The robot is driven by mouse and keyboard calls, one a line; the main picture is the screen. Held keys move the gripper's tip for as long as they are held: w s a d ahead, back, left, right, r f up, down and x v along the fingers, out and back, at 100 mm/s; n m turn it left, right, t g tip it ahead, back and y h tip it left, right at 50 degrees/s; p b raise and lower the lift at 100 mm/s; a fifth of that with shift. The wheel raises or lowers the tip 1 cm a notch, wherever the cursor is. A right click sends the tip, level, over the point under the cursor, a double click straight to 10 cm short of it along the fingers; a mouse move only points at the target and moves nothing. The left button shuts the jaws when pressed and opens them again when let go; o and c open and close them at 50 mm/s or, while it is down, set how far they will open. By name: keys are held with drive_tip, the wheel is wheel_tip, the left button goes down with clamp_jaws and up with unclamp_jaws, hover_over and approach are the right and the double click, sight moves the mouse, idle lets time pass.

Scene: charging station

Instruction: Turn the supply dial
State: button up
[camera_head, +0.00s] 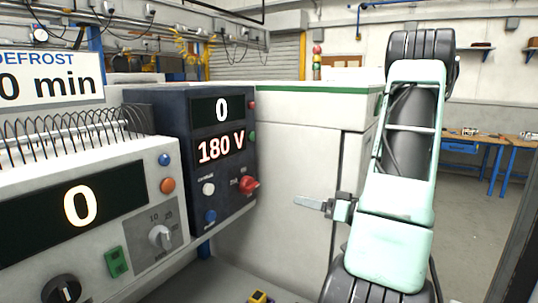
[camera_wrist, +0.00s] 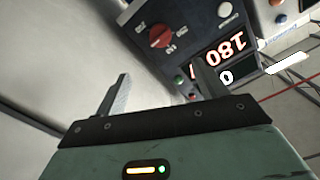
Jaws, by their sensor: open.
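A red dial (camera_head: 249,184) sits on the front of a dark blue supply panel (camera_head: 180,140), right of a white button and a blue button. The panel's displays read 0 and 180 V. The red dial also shows in the wrist view (camera_wrist: 160,36), where the panel appears turned over, beyond the fingertips. My gripper (camera_head: 298,202) is to the right of the red dial, its fingers pointing left toward the panel, apart from it. In the wrist view my gripper (camera_wrist: 163,72) has its two fingers spread with nothing between them.
A lighter grey unit (camera_head: 100,215) at left has a display reading 0, a grey knob (camera_head: 161,237), a black knob (camera_head: 61,289) and a green switch (camera_head: 116,262). A white cabinet (camera_head: 290,180) stands behind my gripper. A blue-legged workbench (camera_head: 490,150) is at far right.

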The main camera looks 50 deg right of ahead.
drive_tip(key=n+p, duration=0.5)
drive_tip(key=p, duration=0.2)
approach(254, 186)
drive_tip(key=w, duration=0.9)
drive_tip(key=shift+a+r, duration=0.1)
drive_tip(key=shift+a, duration=0.1)
drive_tip(key=shift+w, duration=0.65)
drive_tip(key=c, duration=1)
